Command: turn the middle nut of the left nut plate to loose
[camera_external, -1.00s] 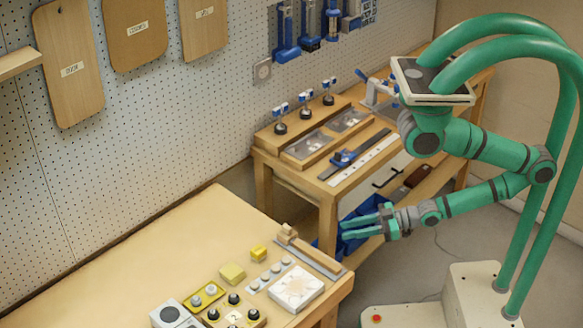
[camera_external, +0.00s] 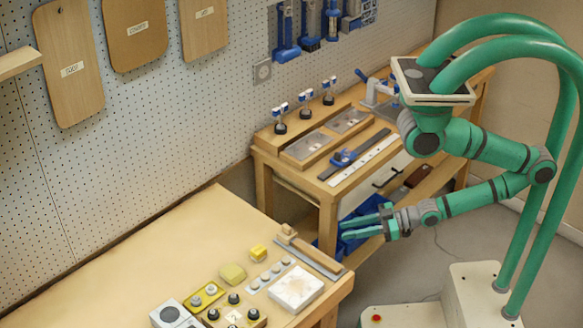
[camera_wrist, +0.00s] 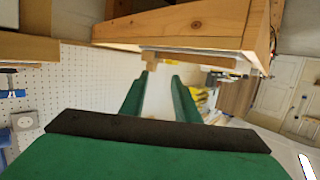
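My gripper (camera_external: 343,230) is beside the front end of the back bench, between the two benches, with its fingers pointing left. In the wrist view its green fingers (camera_wrist: 161,76) are apart with nothing between them. On the back bench lie two grey metal plates, the left plate (camera_external: 309,145) and the right plate (camera_external: 350,121), with small pale parts on them. On the front table is a narrow strip with several grey round pieces (camera_external: 271,274). I cannot tell which of these is the left nut plate, nor make out its middle nut.
A blue bin (camera_external: 365,212) is behind my gripper. The back bench's edge (camera_external: 327,202) is near. Floor between benches is narrow.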

